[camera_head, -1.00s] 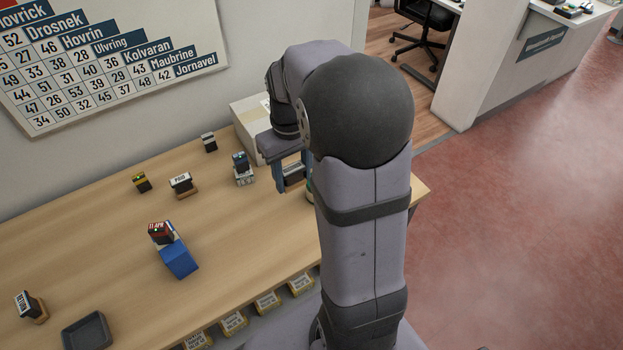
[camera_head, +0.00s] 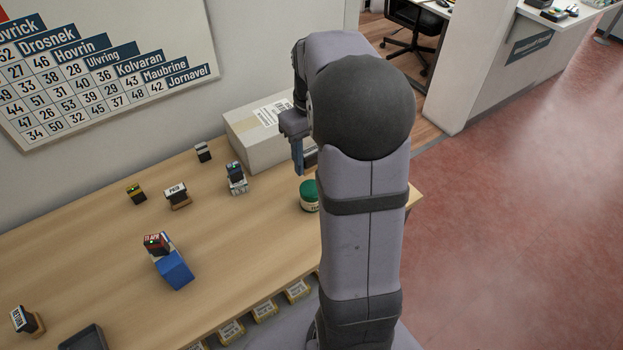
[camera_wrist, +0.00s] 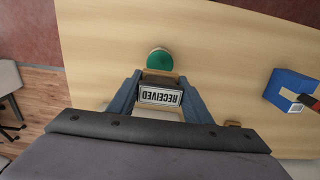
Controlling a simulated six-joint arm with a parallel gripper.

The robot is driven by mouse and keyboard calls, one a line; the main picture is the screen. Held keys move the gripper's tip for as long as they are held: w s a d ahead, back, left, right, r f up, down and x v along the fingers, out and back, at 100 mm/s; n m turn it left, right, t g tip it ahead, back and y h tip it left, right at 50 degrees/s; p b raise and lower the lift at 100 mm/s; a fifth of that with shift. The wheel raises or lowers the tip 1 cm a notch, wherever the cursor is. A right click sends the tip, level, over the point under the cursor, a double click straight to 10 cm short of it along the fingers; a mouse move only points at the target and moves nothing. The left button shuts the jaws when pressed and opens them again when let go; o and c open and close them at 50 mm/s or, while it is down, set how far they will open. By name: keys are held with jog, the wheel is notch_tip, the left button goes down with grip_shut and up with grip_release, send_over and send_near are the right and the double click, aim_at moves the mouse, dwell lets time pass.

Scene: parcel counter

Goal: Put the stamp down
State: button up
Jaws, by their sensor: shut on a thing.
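In the wrist view my gripper (camera_wrist: 158,88) is shut on a stamp with a white label reading RECEIVED (camera_wrist: 159,96). The stamp sits between the two blue-grey fingers, with a dark part and a wooden edge showing. In the head view my gripper (camera_head: 303,160) is at the right end of the counter, in front of the large parcel; my arm hides most of the gripper and the stamp. I cannot tell whether the stamp touches anything below it.
A green-lidded pot (camera_head: 309,194) stands close to my gripper. The large carton (camera_head: 262,140) is behind it. Several other stamps, among them PAID (camera_head: 177,194), a blue block (camera_head: 174,271) and a dark tray (camera_head: 84,340) are further left. The wooden counter (camera_head: 260,230) has bare room between.

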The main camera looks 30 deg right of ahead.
jog(key=shift+f+p, duration=0.7)
jog(key=shift+f, duration=3)
jog(key=shift+f, duration=0.2)
jog(key=o, duration=1.1)
jog(key=shift+c, duration=0.2)
jog(key=shift+r, duration=0.1)
notch_tip(320, 180, up, 12)
jog(key=shift+r+b, duration=0.15)
jog(key=shift+b, duration=0.8)
jog(key=s+a+f, duration=1.2)
jog(key=s+a, duration=0.1)
jog(key=a, duration=0.4)
jog(key=shift+s, duration=0.2)
